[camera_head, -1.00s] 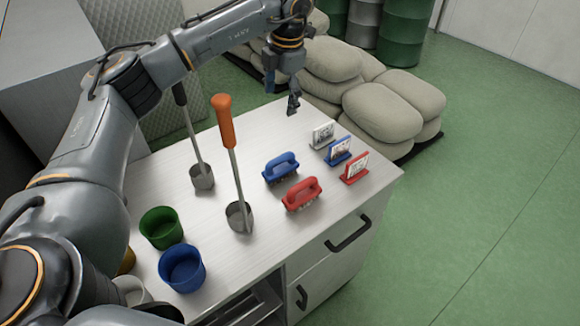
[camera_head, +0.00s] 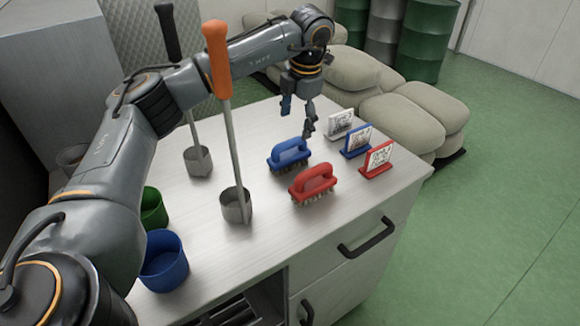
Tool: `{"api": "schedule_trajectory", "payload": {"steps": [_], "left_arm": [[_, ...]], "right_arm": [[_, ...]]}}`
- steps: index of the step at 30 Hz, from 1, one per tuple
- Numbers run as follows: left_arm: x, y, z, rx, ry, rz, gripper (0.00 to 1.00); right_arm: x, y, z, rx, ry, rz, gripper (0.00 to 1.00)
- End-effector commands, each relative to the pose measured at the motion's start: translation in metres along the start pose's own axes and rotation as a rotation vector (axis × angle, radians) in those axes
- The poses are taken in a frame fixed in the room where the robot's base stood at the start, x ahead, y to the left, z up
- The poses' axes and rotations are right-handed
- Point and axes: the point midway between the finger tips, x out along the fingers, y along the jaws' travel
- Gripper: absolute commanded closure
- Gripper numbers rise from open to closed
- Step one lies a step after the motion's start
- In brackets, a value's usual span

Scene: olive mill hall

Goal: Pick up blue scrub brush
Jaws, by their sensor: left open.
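The blue scrub brush (camera_head: 288,155) stands bristles down on the white worktop, its loop handle on top. My left gripper (camera_head: 298,126) is above and behind it, pointing down, open and empty. One finger hangs close to the brush's right end; I cannot tell whether it touches. My right gripper is not in view.
A red scrub brush (camera_head: 313,184) stands just in front. White, blue (camera_head: 356,142) and red (camera_head: 377,160) card holders stand to the right. Two upright long-handled tools, one orange-handled (camera_head: 217,60), stand left. A blue cup (camera_head: 163,262) and green cup (camera_head: 153,208) are front left.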

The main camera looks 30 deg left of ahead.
Motion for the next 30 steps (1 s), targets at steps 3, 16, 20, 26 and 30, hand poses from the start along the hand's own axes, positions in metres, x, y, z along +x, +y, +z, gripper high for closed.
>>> {"api": "schedule_trajectory", "payload": {"steps": [3,16,20,26,30], "left_arm": [[0.018,0.000,-0.001,0.000,0.006,-0.001,0.26],[0.082,0.000,-0.001,0.000,0.002,-0.001,0.26],[0.091,0.001,-0.001,0.000,0.004,-0.001,0.26],[0.122,0.002,-0.002,0.000,0.005,0.000,0.26],[0.134,0.002,-0.001,0.000,0.002,0.000,0.26]], "right_arm": [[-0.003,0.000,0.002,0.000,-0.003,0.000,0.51],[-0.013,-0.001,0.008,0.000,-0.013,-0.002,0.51],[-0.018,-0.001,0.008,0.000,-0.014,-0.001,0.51],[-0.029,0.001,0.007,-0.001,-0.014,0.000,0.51],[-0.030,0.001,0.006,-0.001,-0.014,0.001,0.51]]}}
